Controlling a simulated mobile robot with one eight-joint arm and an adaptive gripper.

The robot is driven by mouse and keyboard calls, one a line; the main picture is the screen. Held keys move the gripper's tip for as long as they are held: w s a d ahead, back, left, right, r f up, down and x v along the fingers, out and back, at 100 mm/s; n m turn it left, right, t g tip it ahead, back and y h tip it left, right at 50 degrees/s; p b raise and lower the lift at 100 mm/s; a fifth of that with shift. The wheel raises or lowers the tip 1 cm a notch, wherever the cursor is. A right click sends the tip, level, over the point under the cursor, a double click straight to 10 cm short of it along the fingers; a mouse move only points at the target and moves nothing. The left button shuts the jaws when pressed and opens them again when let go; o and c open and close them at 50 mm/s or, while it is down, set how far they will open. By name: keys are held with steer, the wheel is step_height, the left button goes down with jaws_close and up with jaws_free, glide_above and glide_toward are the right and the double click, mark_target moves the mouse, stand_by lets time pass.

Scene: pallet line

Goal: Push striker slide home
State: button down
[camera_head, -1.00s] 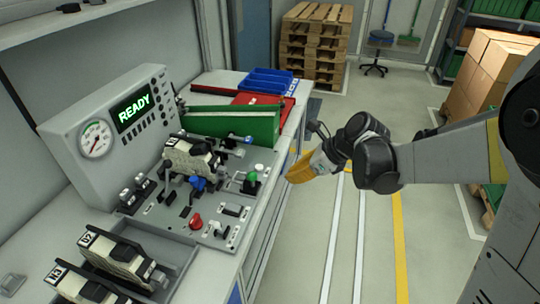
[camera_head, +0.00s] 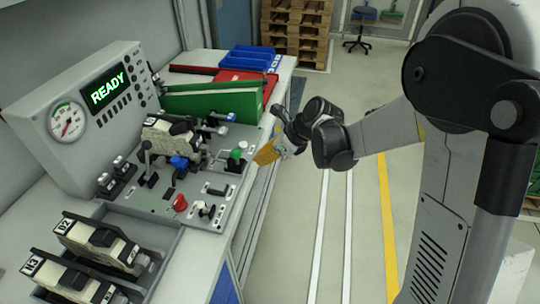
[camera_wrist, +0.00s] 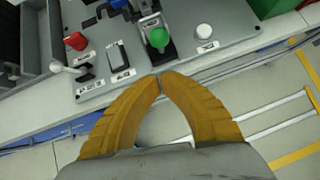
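My gripper (camera_head: 268,154) has yellow fingers and hangs just off the front edge of the bench, right of the test panel (camera_head: 165,208). In the wrist view, the fingertips (camera_wrist: 160,78) meet with nothing between them, close to the panel edge. Just beyond them is a green knob (camera_wrist: 158,38) on a dark slotted mount, apart from the fingers. It also shows in the head view (camera_head: 235,154). A white button (camera_wrist: 204,30) sits right of it. I cannot tell for sure which part is the striker slide. A beige-and-black unit (camera_head: 165,128) sits in the panel's fixture.
A red knob (camera_head: 180,202) and a blue clamp (camera_head: 180,162) stand on the panel. The console screen (camera_head: 106,89) reads READY. A green bin (camera_head: 215,103) stands behind. The floor to the right is clear.

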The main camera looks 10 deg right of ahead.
steer(key=w+a, duration=0.1)
steer(key=a+f+b, duration=0.1)
steer(key=a, duration=0.1)
steer(key=w+a+f, duration=0.1)
steer(key=shift+w+a+b, duration=0.15)
steer(key=shift+w+b, duration=0.15)
steer(key=shift+b, duration=0.05)
steer(key=shift+a, duration=0.1)
